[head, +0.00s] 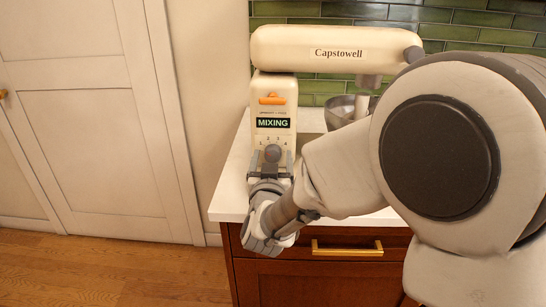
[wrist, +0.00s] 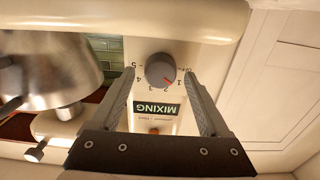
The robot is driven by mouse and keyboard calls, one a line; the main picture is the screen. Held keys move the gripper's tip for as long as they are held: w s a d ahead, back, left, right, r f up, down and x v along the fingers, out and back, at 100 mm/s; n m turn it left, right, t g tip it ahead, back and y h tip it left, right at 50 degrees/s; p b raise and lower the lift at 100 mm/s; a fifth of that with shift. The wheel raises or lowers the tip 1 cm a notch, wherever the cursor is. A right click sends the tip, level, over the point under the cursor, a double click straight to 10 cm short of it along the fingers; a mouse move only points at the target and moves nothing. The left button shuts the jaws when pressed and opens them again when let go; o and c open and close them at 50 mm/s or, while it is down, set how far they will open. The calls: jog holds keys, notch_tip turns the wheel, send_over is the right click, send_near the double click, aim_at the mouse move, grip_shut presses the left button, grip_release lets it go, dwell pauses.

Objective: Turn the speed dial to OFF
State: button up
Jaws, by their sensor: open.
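The speed dial (wrist: 160,68) is a round grey knob on the cream front of the stand mixer (wrist: 185,120). It also shows in the head view (head: 272,153). Its red mark points between 1 and 2 on the scale, which runs from OFF to 5. A small display (wrist: 157,109) reads MIXING, and reads the same in the head view (head: 273,123). My gripper (wrist: 160,74) is open, one finger on each side of the dial, with gaps between fingers and knob. In the head view, my gripper (head: 270,182) is just in front of the dial.
An orange lever (head: 271,98) is above the display. A metal bowl (head: 341,110) stands right of the column, partly behind my arm. The white counter (head: 229,190) tops a brown cabinet with a gold handle (head: 347,248). A white door (head: 90,120) is at left.

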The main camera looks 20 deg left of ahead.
jog(key=shift+c, duration=0.2)
grip_shut()
dwell(0.3)
jog(key=n, duration=0.3)
jog(key=shift+a+n, duration=0.1)
jog(key=shift+n, duration=0.2)
jog(key=shift+n+p, duration=0.65)
jog(key=shift+n, duration=1.05)
